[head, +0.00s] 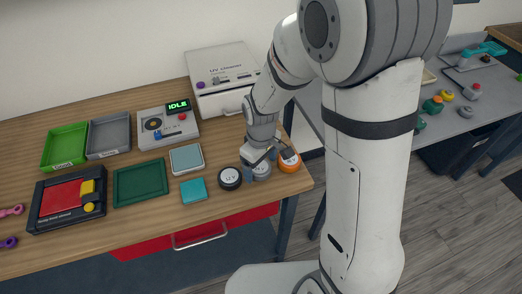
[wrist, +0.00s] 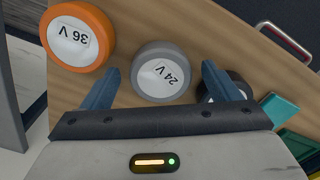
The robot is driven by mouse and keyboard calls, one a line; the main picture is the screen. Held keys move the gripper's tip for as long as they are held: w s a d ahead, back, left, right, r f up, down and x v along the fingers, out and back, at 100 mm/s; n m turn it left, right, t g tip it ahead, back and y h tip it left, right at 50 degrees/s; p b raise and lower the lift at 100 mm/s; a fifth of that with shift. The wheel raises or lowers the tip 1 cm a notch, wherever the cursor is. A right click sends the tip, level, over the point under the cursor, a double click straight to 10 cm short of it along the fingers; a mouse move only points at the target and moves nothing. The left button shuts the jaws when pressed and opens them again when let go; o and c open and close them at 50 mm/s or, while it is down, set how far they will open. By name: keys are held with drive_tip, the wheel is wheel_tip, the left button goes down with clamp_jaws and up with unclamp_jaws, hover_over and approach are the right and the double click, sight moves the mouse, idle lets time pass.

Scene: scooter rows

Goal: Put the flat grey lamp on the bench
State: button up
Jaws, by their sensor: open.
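My gripper (head: 262,164) is open above the front right corner of the wooden bench (head: 150,215). In the wrist view its two blue fingers (wrist: 160,68) point at a round grey puck (wrist: 163,88) marked 24 V, which lies between and just past the fingertips; I cannot tell if they touch it. The grey puck also shows in the head view (head: 262,175), partly hidden by the gripper. No thing is clearly a flat grey lamp. A small low grey thing (head: 466,111) lies on the grey table at the right, too small to identify.
An orange 36 V puck (head: 289,160) and a black puck (head: 229,178) flank the grey one closely. A teal block (head: 193,190), green tray (head: 140,182) and UV box (head: 222,77) stand nearby. The grey table (head: 440,130) holds several small coloured things. Floor lies between.

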sight(261, 167)
wheel_tip(261, 167, up, 12)
drive_tip(key=f, duration=0.1)
drive_tip(key=s+d+r+m+t, duration=0.1)
drive_tip(key=s+d+r+m, duration=0.2)
drive_tip(key=s+d, duration=0.3)
drive_tip(key=s+d+r+m+t, duration=0.2)
drive_tip(key=s+d+r+m, duration=0.1)
drive_tip(key=s+d+m, duration=0.3)
drive_tip(key=shift+s+d+r, duration=0.15)
drive_tip(key=shift+r, duration=0.15)
